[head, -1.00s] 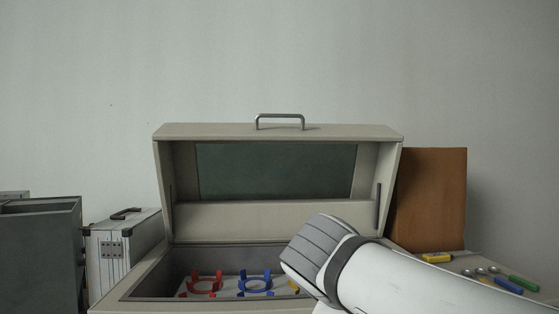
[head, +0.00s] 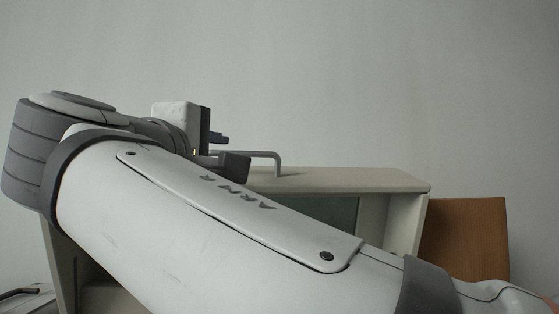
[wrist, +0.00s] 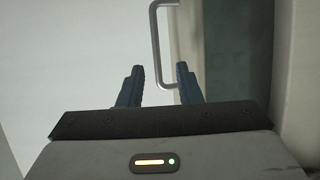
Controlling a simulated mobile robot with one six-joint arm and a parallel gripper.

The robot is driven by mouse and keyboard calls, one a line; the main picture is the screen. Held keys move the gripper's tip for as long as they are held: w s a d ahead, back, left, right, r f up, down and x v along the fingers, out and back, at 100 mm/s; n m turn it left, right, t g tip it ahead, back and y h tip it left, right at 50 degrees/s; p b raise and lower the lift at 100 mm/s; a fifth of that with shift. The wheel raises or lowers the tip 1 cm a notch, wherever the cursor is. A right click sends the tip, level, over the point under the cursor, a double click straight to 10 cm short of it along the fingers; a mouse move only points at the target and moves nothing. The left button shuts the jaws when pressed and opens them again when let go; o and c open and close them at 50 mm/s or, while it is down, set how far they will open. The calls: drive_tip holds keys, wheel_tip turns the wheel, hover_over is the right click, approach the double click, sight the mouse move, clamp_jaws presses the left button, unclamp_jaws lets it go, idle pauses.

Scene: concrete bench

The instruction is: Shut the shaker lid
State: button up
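The shaker lid (head: 380,181) stands open, tilted up at the back, and its near side is largely hidden behind my arm in the head view. Its grey bar handle (head: 266,154) is on the lid's top edge. My gripper (head: 238,150) is beside the handle's left part. In the wrist view my gripper (wrist: 160,69) is open, with its two dark fingers apart. The handle (wrist: 156,40) appears between and beyond the fingertips there; I cannot tell whether it touches them.
A brown board (head: 465,240) stands to the right of the lid. Part of a case with a dark handle (head: 20,293) shows at the lower left. The wall behind is plain, and the space above the lid is clear.

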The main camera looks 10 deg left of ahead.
drive_tip(key=p+x, duration=0.1)
drive_tip(key=x, duration=0.3)
drive_tip(key=p+x, duration=0.2)
drive_tip(key=x, duration=0.2)
drive_tip(key=shift+a+r, duration=0.1)
drive_tip(key=shift+r, duration=0.15)
clamp_jaws()
idle(0.4)
